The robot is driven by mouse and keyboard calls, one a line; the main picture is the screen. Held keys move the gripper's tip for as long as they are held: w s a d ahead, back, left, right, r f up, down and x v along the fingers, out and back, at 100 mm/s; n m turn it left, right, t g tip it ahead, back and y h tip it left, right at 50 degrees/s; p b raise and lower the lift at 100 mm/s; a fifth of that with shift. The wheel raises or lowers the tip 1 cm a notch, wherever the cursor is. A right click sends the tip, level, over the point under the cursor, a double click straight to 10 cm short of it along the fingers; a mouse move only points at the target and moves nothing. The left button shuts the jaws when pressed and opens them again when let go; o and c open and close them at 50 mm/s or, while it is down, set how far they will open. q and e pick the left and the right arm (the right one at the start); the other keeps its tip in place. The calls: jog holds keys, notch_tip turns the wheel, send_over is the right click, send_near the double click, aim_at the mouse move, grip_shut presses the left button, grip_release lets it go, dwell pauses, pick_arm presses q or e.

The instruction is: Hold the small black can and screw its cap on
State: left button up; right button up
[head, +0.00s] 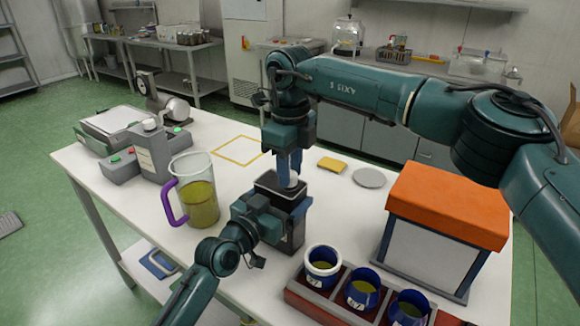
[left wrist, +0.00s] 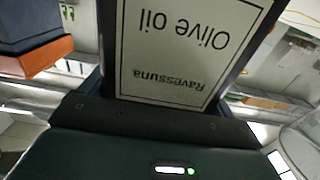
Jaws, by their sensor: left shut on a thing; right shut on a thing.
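The small black can (head: 270,188) stands upright at the middle of the white table. In the left wrist view its pale label (left wrist: 180,45), reading "Olive oil Ravessuna" upside down, fills the space between the fingers. My left gripper (head: 272,208) is shut on the can's body from the front. My right gripper (head: 289,168) points straight down from above and is shut on the white cap (head: 292,181). The cap is at the can's top, toward its right side. I cannot tell whether it is seated on the neck, which is hidden.
A jug (head: 201,200) of oil with a purple handle stands close left. An orange-lidded box (head: 450,205) stands right. A red rack (head: 325,302) with blue cups is in front right. A yellow sponge (head: 332,165) and grey disc (head: 369,178) lie behind. A grey machine (head: 152,150) stands at left.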

jog(key=m, duration=0.8)
jog(key=shift+m, duration=0.4)
jog(key=m, duration=0.6)
jog(key=shift+a+m, duration=0.1)
jog(key=shift+m, duration=0.3)
jog(key=o, duration=1)
notch_tip(320, 180, up, 12)
pick_arm(q)
jog(key=o, duration=1.6)
